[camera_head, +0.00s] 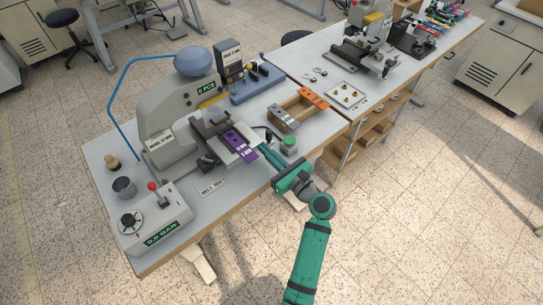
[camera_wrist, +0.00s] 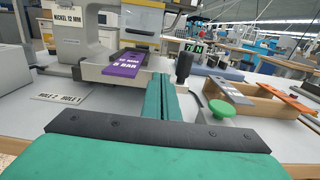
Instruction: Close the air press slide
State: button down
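The air press (camera_head: 170,125) is a grey machine at the left of the workbench, with a blue dome on top and a display reading "0 PCS". Its slide (camera_head: 246,155) sticks out at the front and carries a purple plate (camera_head: 232,137). In the wrist view the slide (camera_wrist: 95,73) and purple plate (camera_wrist: 124,66), lettered "5 BAR", lie just beyond the fingertips. My gripper (camera_head: 264,148) is at the slide's front right; its fingers (camera_wrist: 165,78) are together with nothing visible between them. I cannot tell whether they touch the slide.
A green button (camera_head: 289,142) stands close right of my gripper. A wooden tray (camera_head: 300,112) with grey and orange plates is behind it. A control box (camera_head: 157,215) with a red-knobbed lever reads "0.0 BAR" at front left.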

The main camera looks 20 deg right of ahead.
aim_at(238, 124)
jog(key=x, duration=1.1)
jog(key=shift+w+a, duration=0.1)
jog(key=shift+w, duration=0.15)
